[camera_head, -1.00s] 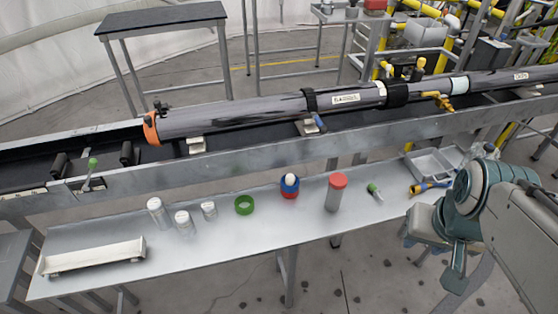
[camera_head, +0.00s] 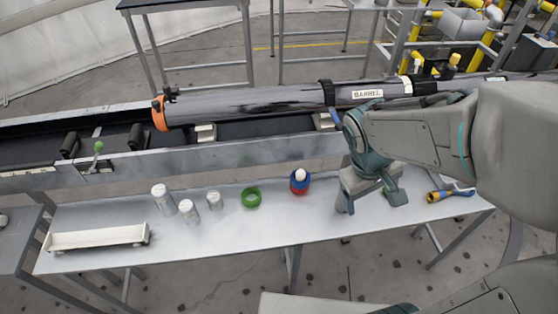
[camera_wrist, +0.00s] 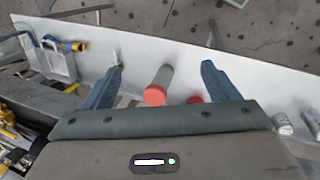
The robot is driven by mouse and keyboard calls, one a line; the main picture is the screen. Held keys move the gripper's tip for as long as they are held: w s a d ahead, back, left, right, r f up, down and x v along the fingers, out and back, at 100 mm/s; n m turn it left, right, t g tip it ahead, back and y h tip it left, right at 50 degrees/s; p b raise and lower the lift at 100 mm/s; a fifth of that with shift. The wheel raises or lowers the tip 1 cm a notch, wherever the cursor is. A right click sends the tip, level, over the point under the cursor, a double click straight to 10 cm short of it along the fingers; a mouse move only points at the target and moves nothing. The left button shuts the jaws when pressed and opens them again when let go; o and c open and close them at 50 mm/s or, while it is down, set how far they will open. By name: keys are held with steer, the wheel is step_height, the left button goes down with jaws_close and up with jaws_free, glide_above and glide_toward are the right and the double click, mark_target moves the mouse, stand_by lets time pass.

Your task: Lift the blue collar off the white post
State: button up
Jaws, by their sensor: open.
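The blue collar (camera_head: 300,187) sits around the white post (camera_head: 300,174) on the bench, with the post's rounded white top showing above it and a red part (camera_head: 296,193) below it. My gripper (camera_head: 371,205) is open and points down, to the right of the collar and apart from it. In the wrist view, a red-capped grey cylinder (camera_wrist: 157,95) shows between the spread fingers of my gripper (camera_wrist: 163,66). A small red piece (camera_wrist: 195,100) shows by the right finger, mostly hidden; I cannot tell what it is. The blue collar is not visible there.
A green ring (camera_head: 251,197) lies left of the post. Several white-topped jars (camera_head: 188,211) and a long white tray (camera_head: 97,238) are further left. A yellow-and-blue tool (camera_head: 447,193) lies at the right. The long barrel (camera_head: 245,103) runs behind the bench (camera_head: 240,238).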

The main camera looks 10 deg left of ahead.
steer(key=w+a+f+n+h, duration=0.3)
steer(key=w+a+f+n, duration=0.1)
steer(key=f+n, duration=0.15)
steer(key=n+t+h, duration=0.1)
steer(key=n+t, duration=1)
steer(key=n, duration=0.8)
glide_toward(298, 179)
steer(key=shift+g, duration=0.3)
steer(key=p+x, duration=0.1)
steer(key=x, duration=1.1)
steer(key=shift+w+a+r+p, duration=0.15)
steer(key=shift+r+p, duration=0.05)
steer(key=shift+p, duration=0.15)
steer(key=shift+c, duration=0.3)
steer(key=shift+r, duration=0.1)
steer(key=c, duration=1)
